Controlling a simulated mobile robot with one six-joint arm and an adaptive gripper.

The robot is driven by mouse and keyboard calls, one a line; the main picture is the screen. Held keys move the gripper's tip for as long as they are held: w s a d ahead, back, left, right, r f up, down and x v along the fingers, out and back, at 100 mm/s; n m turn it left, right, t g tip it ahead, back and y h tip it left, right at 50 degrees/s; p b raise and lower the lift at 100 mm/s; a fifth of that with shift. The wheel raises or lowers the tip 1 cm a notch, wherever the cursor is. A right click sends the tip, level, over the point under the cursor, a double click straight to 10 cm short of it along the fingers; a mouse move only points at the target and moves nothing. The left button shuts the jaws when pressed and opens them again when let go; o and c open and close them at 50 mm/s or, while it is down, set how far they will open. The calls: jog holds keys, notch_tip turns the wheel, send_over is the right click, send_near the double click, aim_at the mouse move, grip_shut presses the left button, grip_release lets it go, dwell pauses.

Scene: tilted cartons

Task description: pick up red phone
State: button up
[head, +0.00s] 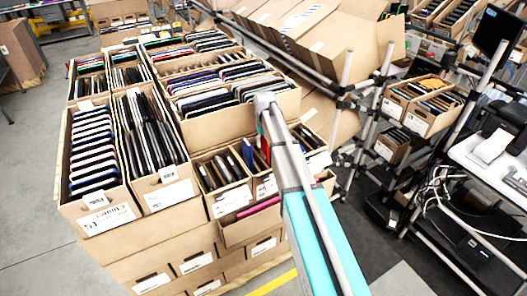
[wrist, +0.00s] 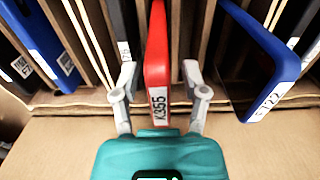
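The red phone (wrist: 157,60) stands on edge in a carton slot in the wrist view, with a white label reading "K355" on its near end. My gripper (wrist: 160,78) is open, with one finger on each side of the phone's near end. A narrow gap shows between the phone and each fingertip. In the head view my arm reaches over the front cartons and hides much of the gripper. A red sliver beside the arm there may be the same phone, but I cannot tell.
In the wrist view, a blue phone (wrist: 262,50) leans just right of the right finger, and another blue phone (wrist: 42,45) stands at left. Cardboard dividers separate the slots. In the head view, a carton of dark phones (head: 150,135) stands left of my arm; metal racks stand right.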

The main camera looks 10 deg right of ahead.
grip_shut()
jog(key=shift+r, duration=0.15)
jog(key=shift+r+p, duration=0.95)
jog(key=shift+p, duration=0.2)
jog(key=s+d+r+p, duration=0.1)
jog(key=s+r+p, duration=0.9)
jog(key=s, duration=0.4)
jog(key=shift+d+r+p, duration=0.35)
jog(key=shift+d+r, duration=0.05)
jog(key=shift+w+r+p, duration=0.1)
jog(key=shift+r+p, duration=0.75)
jog(key=shift+p, duration=0.05)
dwell(0.4)
notch_tip(320, 180, up, 3)
jog(key=p, duration=0.2)
jog(key=shift+f+p, duration=0.15)
jog(key=shift+p, duration=0.2)
jog(key=shift+f, duration=0.1)
